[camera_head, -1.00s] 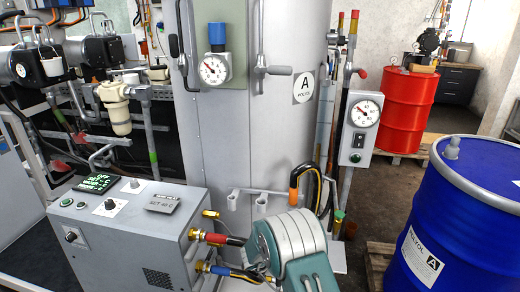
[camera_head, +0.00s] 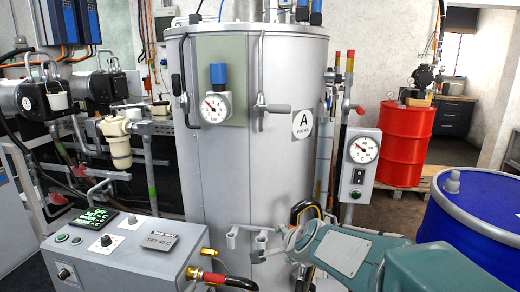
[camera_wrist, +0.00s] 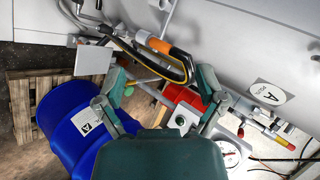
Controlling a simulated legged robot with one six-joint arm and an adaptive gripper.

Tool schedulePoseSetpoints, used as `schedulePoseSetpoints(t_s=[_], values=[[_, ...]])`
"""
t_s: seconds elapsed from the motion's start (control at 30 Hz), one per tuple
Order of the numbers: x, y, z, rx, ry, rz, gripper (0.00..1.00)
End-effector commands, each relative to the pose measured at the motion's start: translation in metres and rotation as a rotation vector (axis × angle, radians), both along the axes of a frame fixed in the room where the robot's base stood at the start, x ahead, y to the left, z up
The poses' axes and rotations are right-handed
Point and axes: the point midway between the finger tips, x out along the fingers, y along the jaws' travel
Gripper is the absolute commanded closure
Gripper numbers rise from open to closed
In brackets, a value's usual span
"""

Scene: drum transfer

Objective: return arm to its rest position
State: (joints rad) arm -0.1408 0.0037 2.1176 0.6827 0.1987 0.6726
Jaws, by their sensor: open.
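My arm (camera_head: 345,252), teal and grey, reaches in from the lower right of the head view. It lies across the front of the lower tank and in front of part of the blue drum. In the wrist view my gripper (camera_wrist: 160,82) has its two teal fingers spread wide, with nothing held between them. Behind the fingers are an orange-and-black hose (camera_wrist: 162,47) and a grey gauge box.
A tall grey tank (camera_head: 255,170) marked A stands in the centre. A control box (camera_head: 130,255) is at lower left, and a gauge box (camera_head: 360,165) is right of the tank. A blue drum (camera_head: 475,225) stands at right, a red drum (camera_head: 404,145) behind. A wooden pallet (camera_wrist: 25,95) shows.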

Motion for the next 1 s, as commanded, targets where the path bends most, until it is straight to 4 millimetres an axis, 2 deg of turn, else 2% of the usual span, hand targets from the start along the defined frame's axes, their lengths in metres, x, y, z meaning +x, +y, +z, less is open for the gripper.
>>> schedulePoseSetpoints(t_s=[0.03, 0.1, 0.23, 0.4, 0.6, 0.7, 0.8, 1.0], values=[[-0.018, -0.004, 0.010, -0.054, -0.008, 0.062, 0.11], [-0.042, -0.010, 0.019, -0.139, -0.009, 0.155, 0.11], [-0.090, -0.022, 0.028, -0.304, -0.003, 0.321, 0.11], [-0.154, -0.043, 0.031, -0.525, 0.024, 0.521, 0.11], [-0.226, -0.073, 0.022, -0.775, 0.091, 0.725, 0.11], [-0.251, -0.085, 0.017, -0.865, 0.129, 0.798, 0.11], [-0.266, -0.093, 0.013, -0.915, 0.155, 0.839, 0.11], [-0.271, -0.096, 0.012, -0.934, 0.167, 0.856, 0.11]])
